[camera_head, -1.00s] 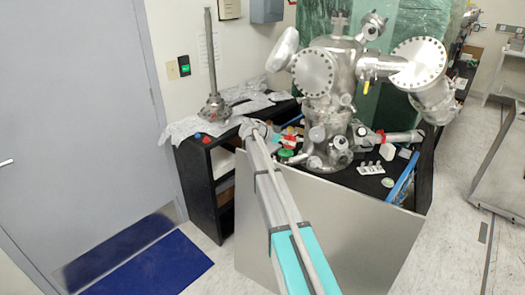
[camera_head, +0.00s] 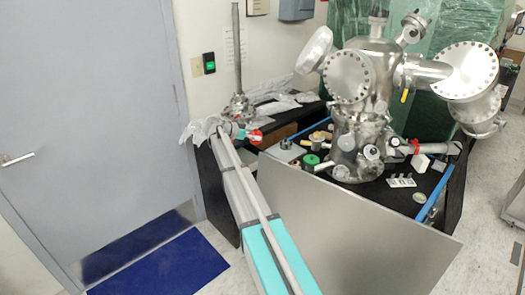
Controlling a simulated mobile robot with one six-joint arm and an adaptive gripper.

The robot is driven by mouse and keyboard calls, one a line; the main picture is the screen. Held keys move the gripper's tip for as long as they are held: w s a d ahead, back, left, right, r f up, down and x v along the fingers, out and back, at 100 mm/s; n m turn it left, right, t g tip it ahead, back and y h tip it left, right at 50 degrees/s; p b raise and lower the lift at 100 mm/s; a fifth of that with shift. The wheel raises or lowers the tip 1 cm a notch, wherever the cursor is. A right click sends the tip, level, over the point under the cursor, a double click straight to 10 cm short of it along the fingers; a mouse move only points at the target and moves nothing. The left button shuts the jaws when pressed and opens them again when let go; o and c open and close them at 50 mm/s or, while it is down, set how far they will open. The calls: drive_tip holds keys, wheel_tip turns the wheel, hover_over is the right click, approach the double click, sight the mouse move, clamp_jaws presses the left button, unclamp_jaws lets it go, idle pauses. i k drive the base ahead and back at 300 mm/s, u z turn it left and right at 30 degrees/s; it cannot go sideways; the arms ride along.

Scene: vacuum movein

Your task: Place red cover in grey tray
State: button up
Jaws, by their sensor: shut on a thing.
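The red cover (camera_head: 255,136) shows as a small red shape at the far end of my arm, over the left part of the black bench. My gripper (camera_head: 242,134), small and partly hidden by my arm, is shut on it. The cover's height above the bench is hard to judge. A flat grey piece (camera_head: 286,153) on the bench, right of the gripper, may be the grey tray; small items are at its edge.
A metal vacuum chamber (camera_head: 358,150) stands on the bench (camera_head: 450,195). A green round cap (camera_head: 310,160) and a small plate with several cylinders (camera_head: 401,182) lie nearby. A tall metal rod on a base (camera_head: 238,105) stands behind the gripper. A grey panel (camera_head: 350,230) fronts the bench.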

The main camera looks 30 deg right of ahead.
sight(278, 153)
drive_tip(key=u, duration=0.25)
drive_tip(key=i, duration=1.25)
drive_tip(key=z, duration=0.45)
